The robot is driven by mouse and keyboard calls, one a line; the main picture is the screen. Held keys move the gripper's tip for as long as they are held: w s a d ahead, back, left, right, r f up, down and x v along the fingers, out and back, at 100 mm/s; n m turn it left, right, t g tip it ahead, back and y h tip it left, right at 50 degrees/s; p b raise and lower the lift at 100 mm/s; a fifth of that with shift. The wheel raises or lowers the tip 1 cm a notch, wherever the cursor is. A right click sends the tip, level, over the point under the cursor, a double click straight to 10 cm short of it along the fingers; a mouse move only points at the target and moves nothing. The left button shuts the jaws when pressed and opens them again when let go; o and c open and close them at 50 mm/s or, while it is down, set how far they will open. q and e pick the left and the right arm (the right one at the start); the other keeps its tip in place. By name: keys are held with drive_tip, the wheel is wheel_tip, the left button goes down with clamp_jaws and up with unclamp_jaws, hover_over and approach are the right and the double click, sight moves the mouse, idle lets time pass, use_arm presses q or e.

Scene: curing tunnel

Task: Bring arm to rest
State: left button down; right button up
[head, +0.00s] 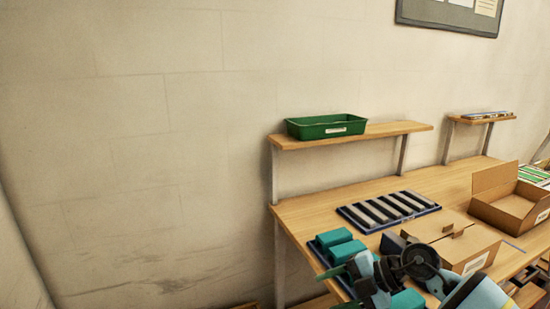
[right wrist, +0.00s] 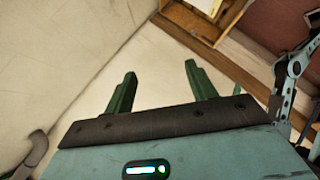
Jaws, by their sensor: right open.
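My right arm comes in from the lower right in the head view. Its gripper (head: 336,288) points left, at the front left edge of the wooden bench (head: 300,213). In the right wrist view the two green fingers of my right gripper (right wrist: 161,84) stand wide apart. Nothing is between them; pale floor or wall shows behind. My left gripper is in neither view.
Teal blocks (head: 333,239) on a blue tray sit close beside the right gripper and wrist. A tray of dark and light bars (head: 351,219), an open cardboard box (head: 503,208) and another carton (head: 470,250) crowd the bench. A green bin (head: 326,127) stands on the shelf. Left is bare wall.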

drive_tip(key=s+a+r+m+t+y, duration=0.35)
drive_tip(key=a+m+t+y, duration=0.2)
drive_tip(key=m+t, duration=0.3)
drive_tip(key=s+d+f+m+t+h, duration=0.2)
drive_tip(key=s+d+f+m+h, duration=1.2)
drive_tip(key=f+m+h, duration=0.3)
drive_tip(key=s+d+f+g, duration=0.15)
drive_tip(key=s+g, duration=0.25)
drive_tip(key=s, duration=0.6)
drive_tip(key=s+f+g, duration=0.3)
drive_tip(key=s+g, duration=0.2)
drive_tip(key=s, duration=0.5)
drive_tip(key=s+f+g, duration=0.2)
drive_tip(key=s+g, duration=0.2)
drive_tip(key=s, duration=0.6)
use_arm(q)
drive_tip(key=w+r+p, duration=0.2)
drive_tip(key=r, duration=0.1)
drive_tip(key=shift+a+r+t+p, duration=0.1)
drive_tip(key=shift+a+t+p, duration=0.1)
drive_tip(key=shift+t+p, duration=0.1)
use_arm(e)
drive_tip(key=w+a+f+t+y, duration=0.2)
drive_tip(key=w+f+t, duration=0.4)
drive_tip(key=w+t, duration=0.2)
drive_tip(key=shift+w+a+f+t, duration=0.2)
drive_tip(key=shift+w+a+t, duration=0.15)
drive_tip(key=shift+w, duration=0.15)
